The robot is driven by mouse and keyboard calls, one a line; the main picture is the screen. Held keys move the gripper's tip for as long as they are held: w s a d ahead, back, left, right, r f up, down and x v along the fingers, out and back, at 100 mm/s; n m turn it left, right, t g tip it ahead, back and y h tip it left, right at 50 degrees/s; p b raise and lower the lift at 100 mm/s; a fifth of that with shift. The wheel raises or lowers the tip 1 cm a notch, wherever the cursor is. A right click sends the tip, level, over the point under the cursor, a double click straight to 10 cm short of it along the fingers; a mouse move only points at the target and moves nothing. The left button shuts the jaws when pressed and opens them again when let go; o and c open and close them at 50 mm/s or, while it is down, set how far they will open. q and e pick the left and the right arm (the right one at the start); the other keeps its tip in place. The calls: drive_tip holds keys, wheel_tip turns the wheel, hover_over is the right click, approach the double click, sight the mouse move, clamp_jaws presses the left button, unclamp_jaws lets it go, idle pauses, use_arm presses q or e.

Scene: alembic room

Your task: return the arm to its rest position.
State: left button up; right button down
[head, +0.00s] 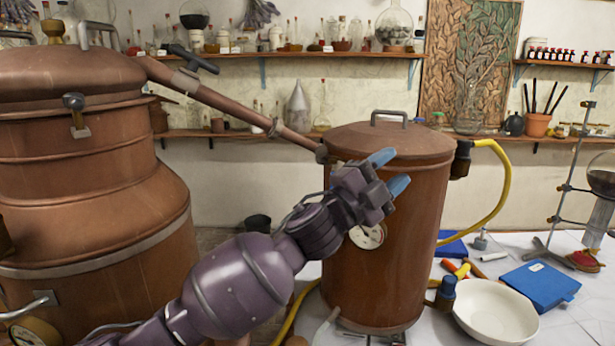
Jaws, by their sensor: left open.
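My left gripper (391,172) is in the middle of the head view, with its two blue fingertips spread apart and nothing between them. Its purple arm (235,285) comes up from the lower left. The gripper appears in front of the smaller copper vessel (405,270) and hides part of it and part of its round gauge (367,236). I cannot tell how far the gripper is from the vessel. My right gripper is not in the view.
A large copper still (85,220) fills the left, joined by a sloping pipe (225,105) to the smaller vessel. Shelves (300,54) line the wall.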

use_arm(q)
drive_tip(key=s+a+f+n+t+y, duration=0.1)
drive_tip(key=a+f+n+t+y, duration=0.2)
drive_tip(key=a+f+n+y, duration=0.65)
drive_tip(key=s+a+f+n+t+y, duration=0.1)
drive_tip(key=a+f+n+t+y, duration=0.25)
drive_tip(key=a+f+n, duration=1)
drive_tip(key=s+a+f+g+y, duration=0.2)
drive_tip(key=s+a+f, duration=0.4)
drive_tip(key=s+f, duration=0.2)
drive_tip(key=s+a+f+n+g+y, duration=0.1)
drive_tip(key=s+a+f+g+y, duration=0.1)
drive_tip(key=s+a+f, duration=0.4)
drive_tip(key=s+a+f+n+g+y+b, duration=0.1)
drive_tip(key=s+a+f, duration=0.5)
drive_tip(key=s+f, duration=0.6)
wheel_tip(320, 180, down, 4)
drive_tip(key=shift+a+r+g+y, duration=0.15)
drive_tip(key=shift+r+g+y, duration=0.1)
drive_tip(key=shift+g+y, duration=0.7)
